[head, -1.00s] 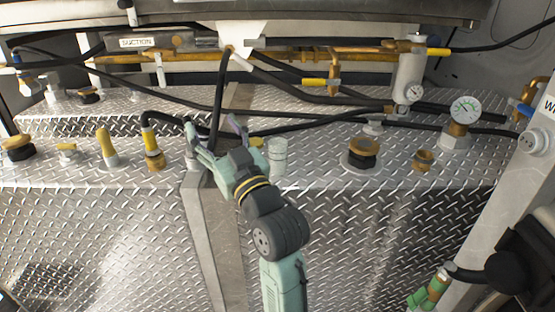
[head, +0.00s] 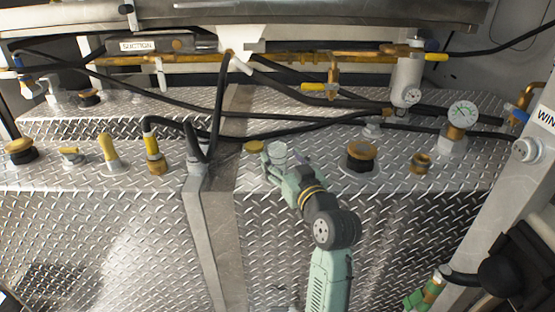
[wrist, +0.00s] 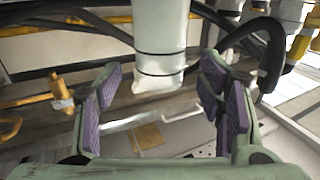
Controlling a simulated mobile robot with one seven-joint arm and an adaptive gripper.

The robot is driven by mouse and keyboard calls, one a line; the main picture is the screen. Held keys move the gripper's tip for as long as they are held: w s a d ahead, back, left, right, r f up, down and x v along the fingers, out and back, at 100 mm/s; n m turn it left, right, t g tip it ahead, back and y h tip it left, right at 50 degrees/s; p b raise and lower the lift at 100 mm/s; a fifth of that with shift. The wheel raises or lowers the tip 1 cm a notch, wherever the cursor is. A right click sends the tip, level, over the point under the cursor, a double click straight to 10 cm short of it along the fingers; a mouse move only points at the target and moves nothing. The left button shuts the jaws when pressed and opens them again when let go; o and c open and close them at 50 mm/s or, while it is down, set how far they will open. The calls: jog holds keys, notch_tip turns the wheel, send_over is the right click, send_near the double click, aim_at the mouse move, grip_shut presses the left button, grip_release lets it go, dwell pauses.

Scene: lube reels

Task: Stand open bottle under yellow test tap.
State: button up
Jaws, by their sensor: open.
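A brass tap with a yellow handle (head: 315,86) hangs from the rail behind and to the right. I cannot tell for certain that it is the test tap.
A brass-topped filler (head: 361,155) and a small brass fitting (head: 421,162) stand to the right. Black hoses (head: 300,130) cross behind the bottle. A pressure gauge (head: 462,115) stands at far right.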

aim_at(281, 157)
jog(key=p+x, duration=0.1)
jog(key=x, duration=0.2)
jog(key=shift+w+a+r, duration=0.1)
jog(key=shift+w, duration=0.2)
jog(key=shift+c, duration=0.6)
jog(key=c, duration=1)
